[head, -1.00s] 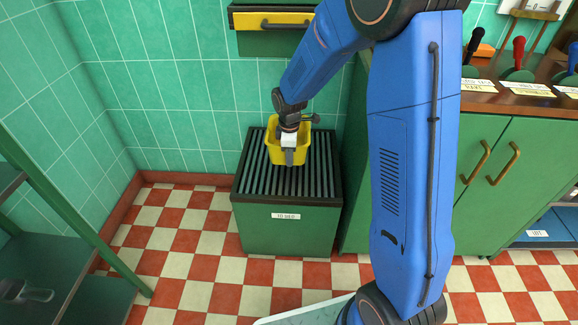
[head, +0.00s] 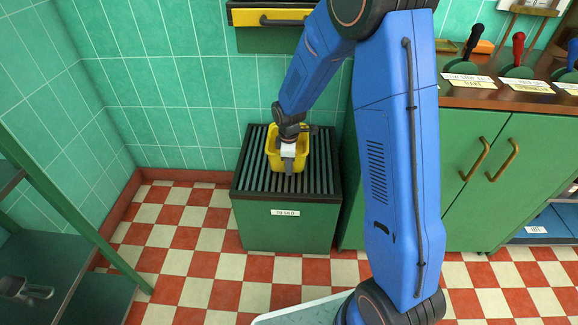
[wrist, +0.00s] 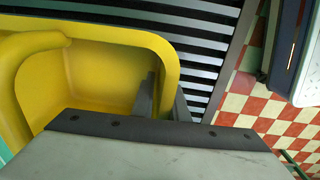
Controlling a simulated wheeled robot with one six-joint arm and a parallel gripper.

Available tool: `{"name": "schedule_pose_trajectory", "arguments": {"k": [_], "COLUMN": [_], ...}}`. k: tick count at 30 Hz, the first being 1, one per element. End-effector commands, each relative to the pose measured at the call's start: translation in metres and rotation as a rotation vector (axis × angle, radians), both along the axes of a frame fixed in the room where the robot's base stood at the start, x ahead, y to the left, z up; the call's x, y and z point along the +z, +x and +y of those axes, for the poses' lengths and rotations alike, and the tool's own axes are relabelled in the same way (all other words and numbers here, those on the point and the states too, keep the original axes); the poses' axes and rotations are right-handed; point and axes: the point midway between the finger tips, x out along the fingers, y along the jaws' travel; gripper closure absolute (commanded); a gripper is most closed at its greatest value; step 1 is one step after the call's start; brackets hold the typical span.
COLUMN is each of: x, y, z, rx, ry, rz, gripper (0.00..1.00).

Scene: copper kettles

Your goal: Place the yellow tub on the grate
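The yellow tub (head: 273,147) is upright over the slatted grate (head: 251,182) on top of a green box. I cannot tell whether its base touches the slats or hangs just above them. My gripper (head: 289,165) points down at the tub's near side. In the wrist view my gripper (wrist: 163,100) has one finger inside the tub and one outside, shut on its wall. The tub (wrist: 105,75) fills the left of that view, with the dark grate slats (wrist: 205,45) beyond it. The tub's base is hidden.
A green cabinet (head: 500,190) with brass handles stands right of the grate, with levers and labels on its top. A yellow-fronted drawer (head: 275,18) is on the wall above. Green shelving (head: 80,265) stands at the left. The checkered floor (head: 200,240) between is clear.

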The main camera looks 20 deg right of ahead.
Motion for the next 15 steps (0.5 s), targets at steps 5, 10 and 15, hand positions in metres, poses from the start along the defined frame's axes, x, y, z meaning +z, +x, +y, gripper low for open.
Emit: {"name": "schedule_pose_trajectory", "arguments": {"k": [5,10,15], "x": [0.000,0.001,0.015], "y": [0.000,0.000,0.000], "z": [0.000,0.000,0.000], "rx": [0.000,0.000,0.000], "ry": [0.000,0.000,0.000], "rz": [0.000,-0.001,-0.002], "gripper": [0.78,0.78,0.78]}}
